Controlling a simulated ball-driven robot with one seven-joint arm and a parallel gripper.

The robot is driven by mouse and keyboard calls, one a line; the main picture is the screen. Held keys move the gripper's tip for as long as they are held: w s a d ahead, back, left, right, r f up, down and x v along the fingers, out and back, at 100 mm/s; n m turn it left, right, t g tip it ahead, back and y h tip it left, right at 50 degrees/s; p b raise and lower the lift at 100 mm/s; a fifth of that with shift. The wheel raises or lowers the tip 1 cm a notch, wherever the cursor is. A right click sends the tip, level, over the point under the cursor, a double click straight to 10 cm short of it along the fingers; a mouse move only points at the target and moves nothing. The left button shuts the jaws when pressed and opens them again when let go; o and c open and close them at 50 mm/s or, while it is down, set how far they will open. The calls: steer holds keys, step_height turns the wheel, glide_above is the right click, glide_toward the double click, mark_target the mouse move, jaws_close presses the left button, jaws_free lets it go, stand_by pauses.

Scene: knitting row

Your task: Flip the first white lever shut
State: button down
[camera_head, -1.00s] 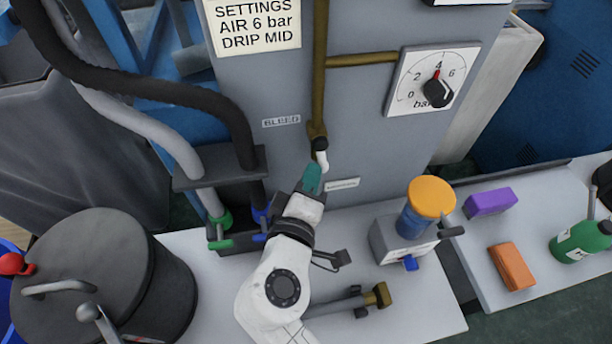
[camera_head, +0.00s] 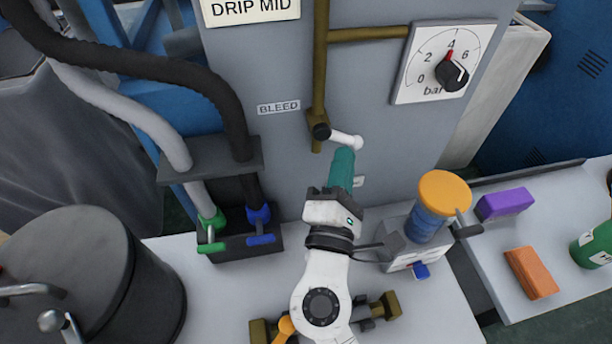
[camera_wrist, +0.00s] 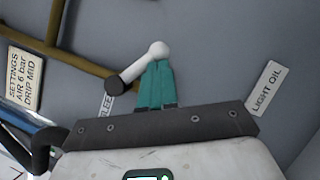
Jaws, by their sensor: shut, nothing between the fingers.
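The white lever (camera_head: 343,138) sits on the brass pipe at the grey panel, to the right of the BLEED label (camera_head: 278,108). It points right and slightly down from its black pivot, nearly crosswise to the pipe. In the wrist view the white lever (camera_wrist: 138,66) ends in a round knob just above my fingertips. My gripper (camera_head: 345,153) has teal fingers pressed together with nothing between them. Its tips are right below the lever's knob; in the wrist view the gripper (camera_wrist: 158,66) seems to touch the lever, but exact contact is unclear.
A pressure dial (camera_head: 436,62) is at the upper right. Green (camera_head: 212,247) and blue (camera_head: 261,239) handles stand left of my arm. An orange-topped jar (camera_head: 444,190) stands on the right. A dark drum (camera_head: 90,275) is at the lower left. The panel around the lever is mostly clear.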

steer(key=n+y+b, duration=0.1)
steer(key=n, duration=0.1)
steer(key=d+r+n+t, duration=0.1)
steer(key=n, duration=0.1)
steer(key=d+r+n+y+b, duration=0.1)
steer(key=n, duration=0.1)
steer(key=shift+w+r+t+y+b, duration=0.1)
steer(key=shift+w+t+y+b, duration=0.2)
steer(key=shift+t+b, duration=0.1)
steer(key=shift+d+r, duration=0.1)
stand_by(0.3)
